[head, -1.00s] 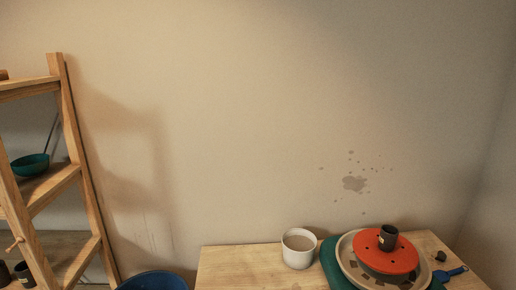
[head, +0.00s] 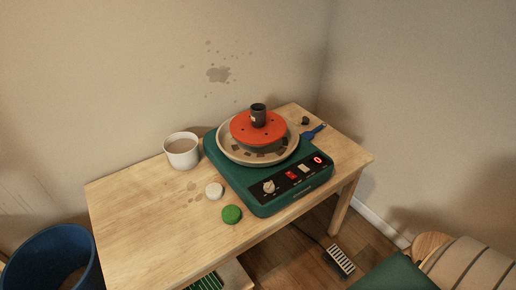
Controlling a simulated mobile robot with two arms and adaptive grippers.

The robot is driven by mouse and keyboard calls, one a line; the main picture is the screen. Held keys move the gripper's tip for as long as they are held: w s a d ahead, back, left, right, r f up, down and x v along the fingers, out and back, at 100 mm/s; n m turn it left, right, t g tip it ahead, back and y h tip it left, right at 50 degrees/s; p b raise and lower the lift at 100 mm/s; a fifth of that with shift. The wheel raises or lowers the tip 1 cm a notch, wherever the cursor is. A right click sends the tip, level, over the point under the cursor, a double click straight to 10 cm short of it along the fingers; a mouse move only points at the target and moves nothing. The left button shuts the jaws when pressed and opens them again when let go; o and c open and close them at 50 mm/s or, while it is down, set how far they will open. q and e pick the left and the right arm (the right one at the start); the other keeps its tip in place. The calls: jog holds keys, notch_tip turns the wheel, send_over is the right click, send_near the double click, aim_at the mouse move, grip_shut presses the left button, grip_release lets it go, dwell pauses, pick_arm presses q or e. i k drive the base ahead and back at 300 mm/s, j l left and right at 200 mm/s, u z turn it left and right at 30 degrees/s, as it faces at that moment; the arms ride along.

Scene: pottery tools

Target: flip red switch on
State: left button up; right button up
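The red switch (head: 291,174) sits on the black front panel of a green pottery wheel (head: 238,189). It is between a pale knob (head: 268,187) and a pale switch (head: 304,168). A small display (head: 318,160) to the right shows a red 0. I cannot tell the switch's position at this size. On the wheel, an orange-red disc (head: 243,128) in a beige splash pan (head: 228,148) carries a small dark cup (head: 258,117). Neither of my grippers shows in the head view.
The wheel stands on a wooden table (head: 140,215). A blue-handled tool (head: 313,132) lies behind right. A blue bin (head: 50,262) and a foot pedal (head: 340,262) are on the floor.

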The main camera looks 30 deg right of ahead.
aim_at(289, 174)
jog(key=z, duration=1.25)
